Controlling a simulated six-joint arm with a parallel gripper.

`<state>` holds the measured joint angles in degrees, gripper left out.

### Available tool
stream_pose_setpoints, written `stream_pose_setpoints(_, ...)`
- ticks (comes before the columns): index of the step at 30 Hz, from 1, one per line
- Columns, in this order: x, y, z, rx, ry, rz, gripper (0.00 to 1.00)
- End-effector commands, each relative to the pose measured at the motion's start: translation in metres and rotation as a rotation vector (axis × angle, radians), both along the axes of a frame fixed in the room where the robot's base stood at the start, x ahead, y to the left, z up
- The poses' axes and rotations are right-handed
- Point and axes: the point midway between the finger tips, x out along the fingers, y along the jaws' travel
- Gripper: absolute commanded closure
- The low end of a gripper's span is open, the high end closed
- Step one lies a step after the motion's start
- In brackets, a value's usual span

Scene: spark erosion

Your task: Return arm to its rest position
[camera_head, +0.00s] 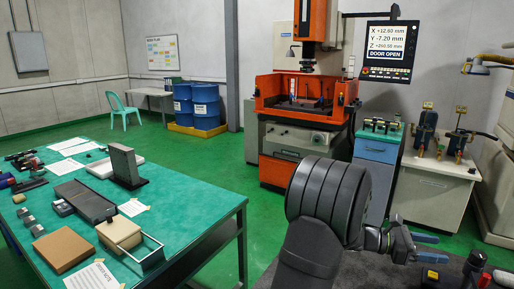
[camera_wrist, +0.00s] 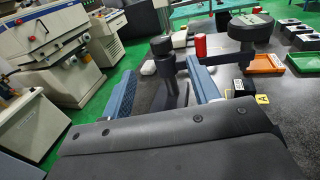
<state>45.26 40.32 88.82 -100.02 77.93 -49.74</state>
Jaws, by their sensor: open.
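My gripper (camera_head: 440,248) is at the lower right of the head view, at the end of my dark arm. Its two blue fingers are spread apart with nothing held between them. In the wrist view the gripper (camera_wrist: 160,70) also shows open, with a blue finger on each side. A dark upright post with a round top (camera_wrist: 162,46) shows beyond the gap between the fingers. I cannot tell its distance from the fingertips. My arm hides part of the floor and the dark surface in the head view.
A dark worktop (camera_wrist: 270,115) lies below the gripper, with a red cylinder (camera_wrist: 201,46), an orange tray (camera_wrist: 262,63) and a green tray (camera_wrist: 303,62). A teal table (camera_head: 190,208) with blocks stands left. The orange machine (camera_head: 290,165) stands behind, its screen reading DOOR OPEN.

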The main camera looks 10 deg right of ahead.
Motion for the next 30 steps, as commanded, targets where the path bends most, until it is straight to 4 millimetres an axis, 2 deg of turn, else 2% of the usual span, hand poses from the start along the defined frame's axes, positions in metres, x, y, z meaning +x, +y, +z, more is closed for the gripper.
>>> stream_pose_setpoints(3,-0.014,-0.022,-0.001,0.000,0.000,-0.004,0.45)
stream_pose_setpoints(17,-0.060,-0.103,0.000,0.000,0.001,-0.003,0.45)
stream_pose_setpoints(22,-0.055,-0.102,-0.001,-0.001,0.000,-0.140,0.45)
stream_pose_setpoints(30,-0.021,-0.056,0.000,0.001,0.001,-0.134,0.45)
